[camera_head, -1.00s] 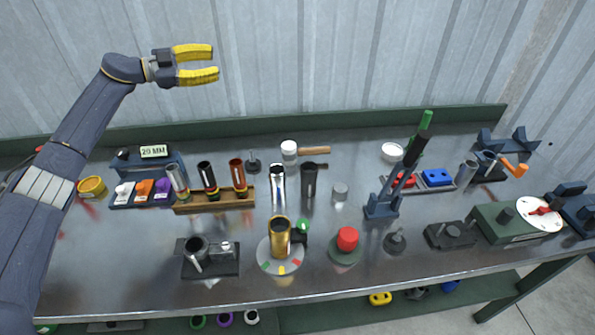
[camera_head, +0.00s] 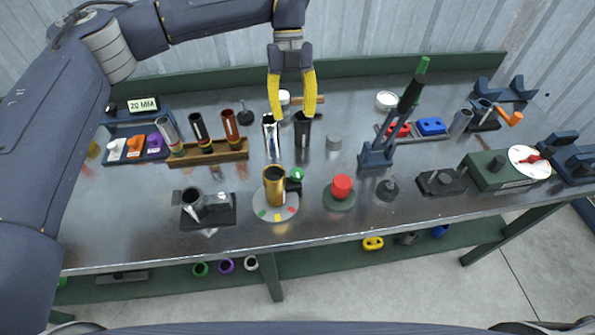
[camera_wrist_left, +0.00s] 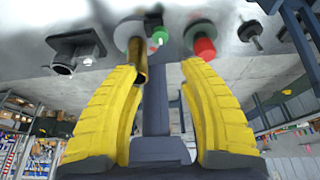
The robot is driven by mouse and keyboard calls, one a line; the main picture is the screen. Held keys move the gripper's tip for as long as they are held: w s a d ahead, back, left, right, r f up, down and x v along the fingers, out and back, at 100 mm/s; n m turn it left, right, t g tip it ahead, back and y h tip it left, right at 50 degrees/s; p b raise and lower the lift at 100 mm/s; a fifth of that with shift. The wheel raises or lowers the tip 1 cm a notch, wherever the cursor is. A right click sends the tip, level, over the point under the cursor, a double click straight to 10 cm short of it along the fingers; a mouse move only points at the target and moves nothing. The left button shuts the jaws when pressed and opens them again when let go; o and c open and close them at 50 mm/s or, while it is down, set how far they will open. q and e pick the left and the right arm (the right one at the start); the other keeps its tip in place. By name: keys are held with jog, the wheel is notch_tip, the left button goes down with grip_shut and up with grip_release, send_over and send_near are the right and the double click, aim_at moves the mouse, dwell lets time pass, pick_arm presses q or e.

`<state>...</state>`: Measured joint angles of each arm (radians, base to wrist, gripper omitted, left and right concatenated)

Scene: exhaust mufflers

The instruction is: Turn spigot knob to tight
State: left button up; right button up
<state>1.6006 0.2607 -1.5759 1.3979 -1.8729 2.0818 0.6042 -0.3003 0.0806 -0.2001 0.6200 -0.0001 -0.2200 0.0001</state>
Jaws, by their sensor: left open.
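The gold spigot cylinder (camera_head: 273,187) stands upright on a round grey disc (camera_head: 262,213) with coloured marks on its rim. A green knob (camera_head: 297,174) sits at its right side on a dark fitting. My left gripper (camera_head: 292,114) has yellow fingers, is open and empty, and points down behind the spigot, over the silver and black cylinders. In the left wrist view the gold cylinder (camera_wrist_left: 140,62) and green knob (camera_wrist_left: 160,36) show beyond the open fingers (camera_wrist_left: 165,72). My right gripper is not in view.
A red knob (camera_head: 342,186) on a green base stands right of the spigot. A black fixture (camera_head: 222,212) is at its left. A silver cylinder (camera_head: 271,140) and a black one (camera_head: 302,140) stand behind it. A tall green-tipped lever (camera_head: 409,95) rises at right.

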aim_at(297, 173)
pick_arm(q)
jog(key=x, duration=1.7)
grip_shut()
